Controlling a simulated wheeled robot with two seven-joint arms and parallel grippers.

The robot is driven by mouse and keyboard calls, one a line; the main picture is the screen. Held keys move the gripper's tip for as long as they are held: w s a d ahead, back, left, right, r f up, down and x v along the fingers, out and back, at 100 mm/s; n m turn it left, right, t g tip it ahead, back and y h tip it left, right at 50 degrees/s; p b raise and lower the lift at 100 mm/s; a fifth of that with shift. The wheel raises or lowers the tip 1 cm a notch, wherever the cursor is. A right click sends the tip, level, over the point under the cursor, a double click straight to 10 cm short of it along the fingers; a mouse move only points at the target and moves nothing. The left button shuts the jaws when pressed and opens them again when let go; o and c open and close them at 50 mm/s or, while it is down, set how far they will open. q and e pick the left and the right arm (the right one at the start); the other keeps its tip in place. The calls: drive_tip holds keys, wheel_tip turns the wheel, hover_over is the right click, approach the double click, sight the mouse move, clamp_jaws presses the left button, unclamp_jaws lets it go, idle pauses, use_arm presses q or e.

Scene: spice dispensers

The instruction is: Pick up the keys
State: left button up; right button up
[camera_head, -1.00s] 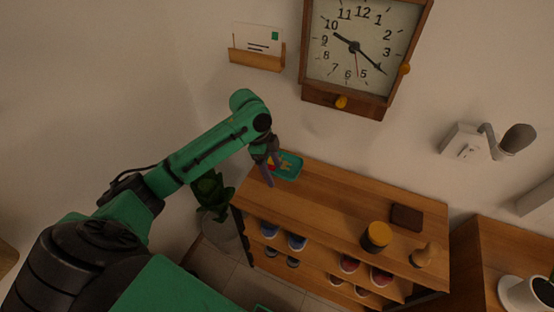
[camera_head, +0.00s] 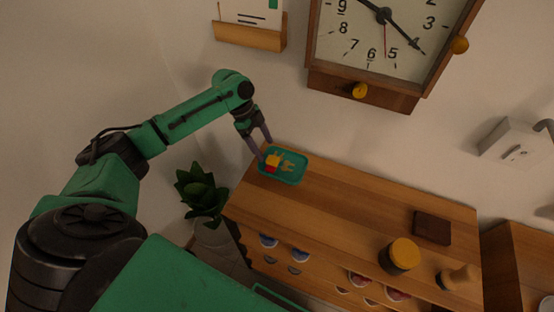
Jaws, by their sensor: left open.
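A small teal tray (camera_head: 296,178) sits on the back left of the wooden shelf top. In it lie small yellow-orange pieces that look like keys (camera_head: 288,166), and a red and yellow item (camera_head: 272,162) at the tray's left. My left gripper (camera_head: 264,149) is open and empty, its two fingers pointing down just above the tray's left rear side, near the red and yellow item. I cannot tell whether a fingertip touches the tray. My right gripper is out of view.
The wooden shelf top (camera_head: 340,207) is mostly clear. A yellow-lidded jar (camera_head: 402,254), a dark brown block (camera_head: 432,227) and a wooden shaker (camera_head: 460,278) stand at its right. A clock (camera_head: 390,45) hangs above.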

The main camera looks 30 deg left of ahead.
sight(273, 159)
use_arm(q)
drive_tip(key=p+x, duration=0.1)
drive_tip(key=x, duration=0.3)
drive_tip(key=shift+d, duration=0.2)
drive_tip(key=shift+f, duration=0.2)
drive_tip(key=shift+c, duration=1.2)
drive_tip(key=c, duration=1)
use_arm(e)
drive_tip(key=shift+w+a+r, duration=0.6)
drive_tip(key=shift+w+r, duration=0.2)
use_arm(q)
drive_tip(key=shift+w+r, duration=0.1)
drive_tip(key=shift+r, duration=0.35)
wheel_tip(273, 159, up, 19)
drive_tip(key=b, duration=0.2)
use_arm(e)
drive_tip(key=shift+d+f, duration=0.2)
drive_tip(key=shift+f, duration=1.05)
